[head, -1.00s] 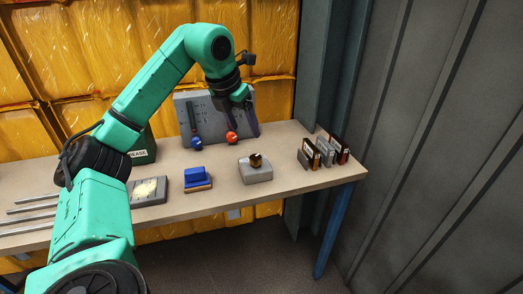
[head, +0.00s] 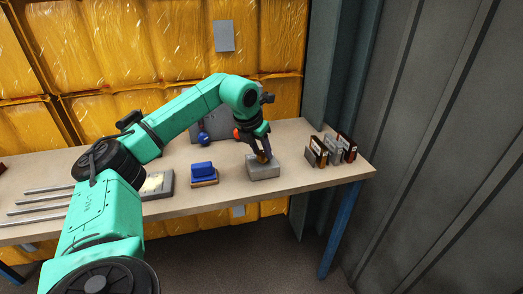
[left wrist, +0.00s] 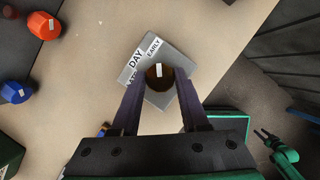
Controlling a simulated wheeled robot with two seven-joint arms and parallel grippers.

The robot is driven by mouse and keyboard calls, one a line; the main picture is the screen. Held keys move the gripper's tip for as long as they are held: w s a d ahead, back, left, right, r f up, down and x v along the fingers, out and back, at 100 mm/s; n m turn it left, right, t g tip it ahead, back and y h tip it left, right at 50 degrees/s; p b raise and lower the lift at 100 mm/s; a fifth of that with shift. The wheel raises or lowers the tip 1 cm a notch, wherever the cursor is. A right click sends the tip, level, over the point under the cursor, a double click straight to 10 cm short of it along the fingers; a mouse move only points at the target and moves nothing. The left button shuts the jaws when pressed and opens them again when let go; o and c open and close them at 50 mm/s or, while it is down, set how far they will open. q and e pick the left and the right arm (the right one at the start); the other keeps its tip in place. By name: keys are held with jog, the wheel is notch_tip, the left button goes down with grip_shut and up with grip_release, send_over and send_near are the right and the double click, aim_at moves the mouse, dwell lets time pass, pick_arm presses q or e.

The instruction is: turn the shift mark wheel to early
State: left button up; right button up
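The shift mark wheel is a brown round knob (left wrist: 160,77) with a white mark, on a grey block (head: 264,172) on the table. The left wrist view shows labels on the block: EARLY, DAY and a partly covered one at the left finger. The knob's white mark points roughly toward the EARLY side. My left gripper (head: 260,152) is down at the knob, one finger on each side. Its fingers look open, very close to the knob's edges; contact is unclear. My right gripper (left wrist: 263,135) shows small in the left wrist view, its fingers apart, away from the block.
A blue block on a brown base (head: 203,175) stands left of the wheel. Several upright items (head: 330,150) stand to the right near the table's edge. Metal rods (head: 40,200) lie left.

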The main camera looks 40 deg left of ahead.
pick_arm(q)
grip_shut()
jog(key=shift+r+n, duration=0.1)
jog(key=shift+n, duration=0.2)
jog(key=n+y+p, duration=0.1)
jog(key=n, duration=0.1)
jog(key=n+p, duration=0.2)
jog(key=shift+w+d+g+y, duration=0.1)
jog(key=shift+d+g+y, duration=0.1)
jog(key=shift+g+y, duration=0.2)
jog(key=n+g+y+p, duration=0.1)
jog(key=n+p, duration=0.1)
jog(key=n, duration=0.2)
jog(key=shift+w+n, duration=0.1)
jog(key=shift+n, duration=0.3)
jog(key=shift+n+y+p, duration=0.4)
jog(key=shift+n+p, duration=0.05)
jog(key=shift+n, duration=0.15)
jog(key=o, duration=1.1)
grip_release()
